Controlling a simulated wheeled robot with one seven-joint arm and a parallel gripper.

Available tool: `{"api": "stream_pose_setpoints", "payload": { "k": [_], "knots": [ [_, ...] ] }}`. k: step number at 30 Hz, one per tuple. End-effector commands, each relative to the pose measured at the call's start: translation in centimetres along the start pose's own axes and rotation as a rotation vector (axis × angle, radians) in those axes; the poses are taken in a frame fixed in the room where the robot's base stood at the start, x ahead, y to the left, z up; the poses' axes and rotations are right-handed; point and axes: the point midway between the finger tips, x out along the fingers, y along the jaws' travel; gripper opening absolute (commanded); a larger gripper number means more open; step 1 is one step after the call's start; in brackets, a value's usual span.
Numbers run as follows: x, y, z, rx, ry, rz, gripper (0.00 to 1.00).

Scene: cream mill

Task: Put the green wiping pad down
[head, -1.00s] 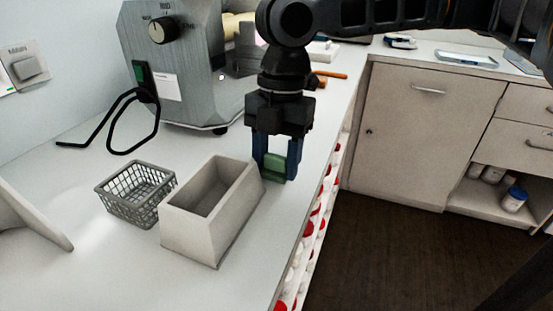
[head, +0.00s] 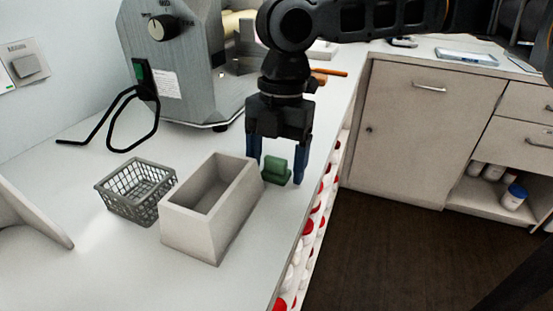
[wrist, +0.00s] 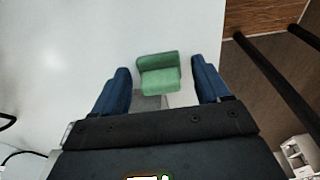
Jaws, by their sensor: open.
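The green wiping pad (head: 276,170) rests on the white worktop, just right of the beige open box and close to the counter's front edge. It also shows in the wrist view (wrist: 159,75), lying between and a little beyond the blue fingertips. My gripper (head: 278,172) points down over the pad with its fingers spread wide, one on each side. In the wrist view the fingers (wrist: 163,80) stand clear of the pad, with a gap on both sides.
The beige box (head: 212,208) stands close left of the pad, and a grey wire basket (head: 136,191) is left of that. A grey machine (head: 176,65) with a black cable stands behind. The counter edge drops to shelves of red and white items (head: 307,222) on the right.

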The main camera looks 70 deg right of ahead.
Motion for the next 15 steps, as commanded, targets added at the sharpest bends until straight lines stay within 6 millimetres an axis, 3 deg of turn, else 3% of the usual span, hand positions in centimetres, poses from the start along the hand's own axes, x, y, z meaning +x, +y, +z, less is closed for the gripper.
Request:
{"api": "stream_pose_setpoints", "payload": {
  "k": [9,15],
  "knots": [
    [0.0,0.0,0.1,-0.001,-0.004,0.0,0.75],
    [-4.4,0.3,-0.5,-0.001,0.002,0.003,0.75]
  ]
}}
